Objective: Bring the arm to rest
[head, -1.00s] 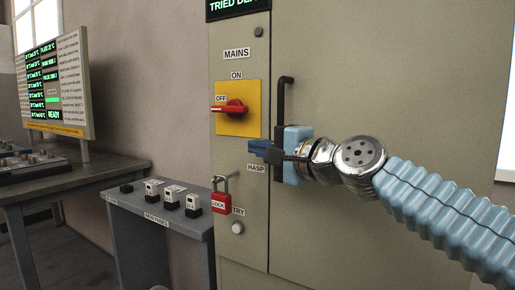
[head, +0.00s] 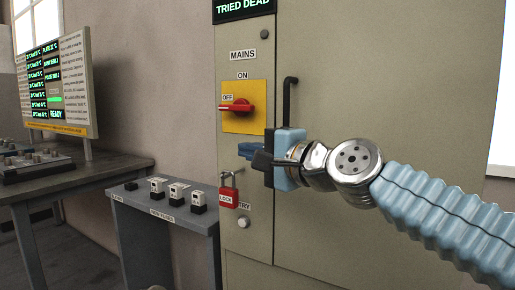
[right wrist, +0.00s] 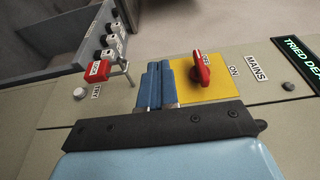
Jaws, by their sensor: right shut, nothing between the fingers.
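My right gripper (head: 250,152) is in front of the grey cabinet (head: 390,80), below the yellow mains switch plate (head: 259,92). Its blue fingers are shut with nothing between them; they also show in the right wrist view (right wrist: 156,84). My right arm comes in from the right edge in a ribbed pale blue sleeve. The red switch handle (head: 238,106) lies level, pointing to OFF. A red padlock (head: 229,197) hangs from the hasp, below the gripper and apart from it. My left gripper is not in view.
A black cabinet handle (head: 290,98) stands just behind the gripper. A grey shelf (head: 165,215) with several small blocks is at lower left. A workbench (head: 60,183) and a display board (head: 60,85) are further left. A TRIED DEAD sign (head: 243,7) is lit above.

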